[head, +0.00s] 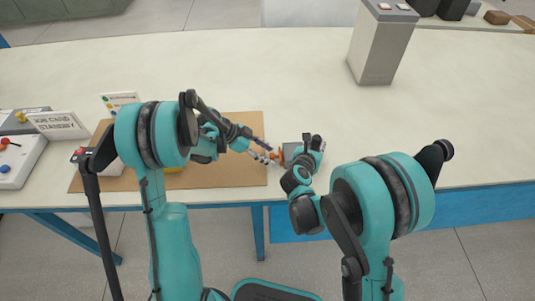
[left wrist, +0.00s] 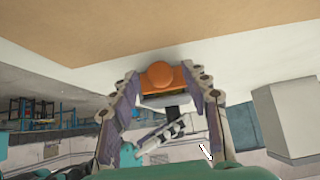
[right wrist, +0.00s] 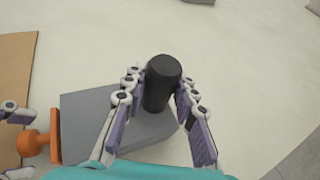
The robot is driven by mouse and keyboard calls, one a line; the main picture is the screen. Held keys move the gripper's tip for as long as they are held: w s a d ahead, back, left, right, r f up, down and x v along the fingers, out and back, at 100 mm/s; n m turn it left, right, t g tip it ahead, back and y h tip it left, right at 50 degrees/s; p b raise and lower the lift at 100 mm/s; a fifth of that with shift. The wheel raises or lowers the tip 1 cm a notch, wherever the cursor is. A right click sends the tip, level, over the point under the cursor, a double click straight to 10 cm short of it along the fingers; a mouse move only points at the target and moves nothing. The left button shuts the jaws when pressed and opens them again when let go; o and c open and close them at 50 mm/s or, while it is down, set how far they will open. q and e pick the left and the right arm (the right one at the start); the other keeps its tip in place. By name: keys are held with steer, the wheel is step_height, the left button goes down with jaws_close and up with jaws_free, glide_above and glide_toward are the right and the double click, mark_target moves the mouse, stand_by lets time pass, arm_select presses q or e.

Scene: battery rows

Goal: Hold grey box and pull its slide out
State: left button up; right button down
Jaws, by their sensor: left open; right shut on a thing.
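The grey box (right wrist: 85,115) sits on the table just right of the brown mat, with a black upright handle (right wrist: 162,85) on top. Its slide has an orange front plate (right wrist: 56,135) and round orange knob (right wrist: 30,143), facing left; the knob also shows in the left wrist view (left wrist: 160,74). My right gripper (right wrist: 161,88) is shut on the black handle. My left gripper (left wrist: 161,78) is open, its fingers on either side of the orange knob. In the head view, my left gripper (head: 266,152) and right gripper (head: 307,147) mostly cover the small box.
The brown mat (head: 225,170) lies left of the box. A white sign (head: 58,125) and a grey-white panel (head: 20,160) stand at the far left. A tall grey container (head: 378,55) stands at the back right. The table behind the box is clear.

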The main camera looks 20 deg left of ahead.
arm_select(q)
steer(key=shift+w+d+f, duration=0.1)
steer(key=shift+d+f, duration=0.1)
steer(key=shift+f, duration=0.05)
jaws_close()
steer(key=s+a, duration=0.1)
steer(key=a, duration=0.4)
steer(key=s+a, duration=0.1)
steer(key=a, duration=0.2)
steer(key=shift+s+a, duration=0.25)
steer(key=shift+s, duration=0.1)
jaws_free()
